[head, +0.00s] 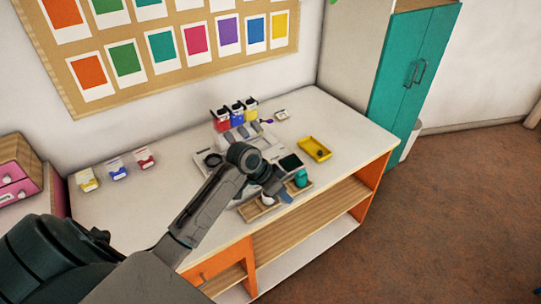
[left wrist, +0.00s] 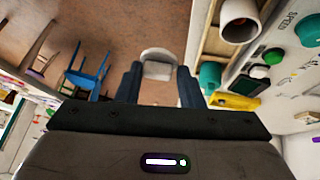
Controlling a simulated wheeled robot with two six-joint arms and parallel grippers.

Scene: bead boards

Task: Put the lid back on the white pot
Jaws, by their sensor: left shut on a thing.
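The white pot (left wrist: 237,32) stands open and lidless in a compartment of a wooden tray (left wrist: 213,42), at the upper right of the left wrist view. In the head view the pot (head: 267,201) is partly covered by my left gripper. My left gripper (head: 283,195) is over the front of the tray, beside the pot. In the left wrist view its fingers (left wrist: 159,88) are shut on a white rounded lid (left wrist: 158,69), held apart from the pot. The lid is hard to make out in the head view. My right gripper is out of view.
A teal pot (head: 301,178) stands to the right in the tray. A grey machine with knobs and a dark screen (head: 291,162) is behind. A yellow tray (head: 315,149) lies to the right. Bead boxes (head: 236,114) stand at the back. The table's left part (head: 130,215) is mostly clear.

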